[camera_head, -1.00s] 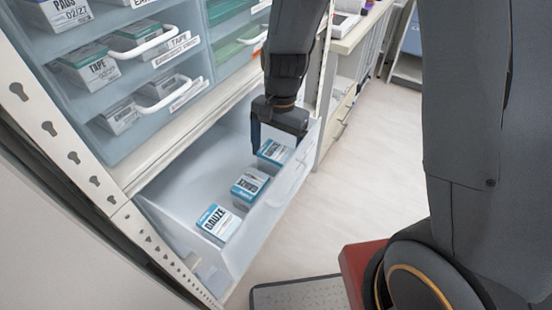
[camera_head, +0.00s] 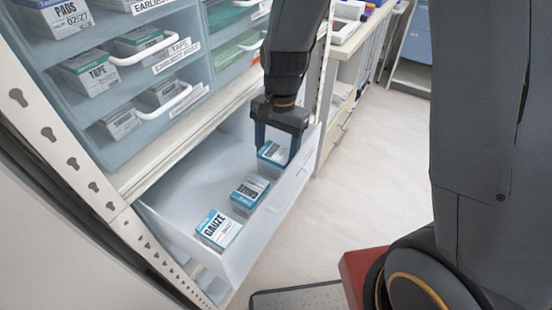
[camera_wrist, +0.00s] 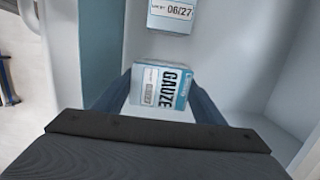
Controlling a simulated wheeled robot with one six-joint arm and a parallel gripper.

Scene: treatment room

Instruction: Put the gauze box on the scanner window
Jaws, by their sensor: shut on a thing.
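Three white and teal gauze boxes are in the open white drawer (camera_head: 188,192) in the head view. My gripper (camera_head: 274,150) points down over the farthest gauze box (camera_head: 272,153) and is shut on it, with a finger on either side. In the wrist view this gauze box (camera_wrist: 160,85) sits between the two fingers, its GAUZE label facing the camera. A second gauze box (camera_head: 249,193) stands in the middle of the drawer, and a third (camera_head: 218,229) is nearest. I cannot make out a scanner window in these views.
Shelf bins with tape boxes (camera_head: 90,72) and pads rise at the left above the drawer. A counter (camera_head: 350,32) with several items stands beyond it. A dark textured plate (camera_head: 300,298) lies at the bottom. The floor (camera_head: 370,150) at the right is clear.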

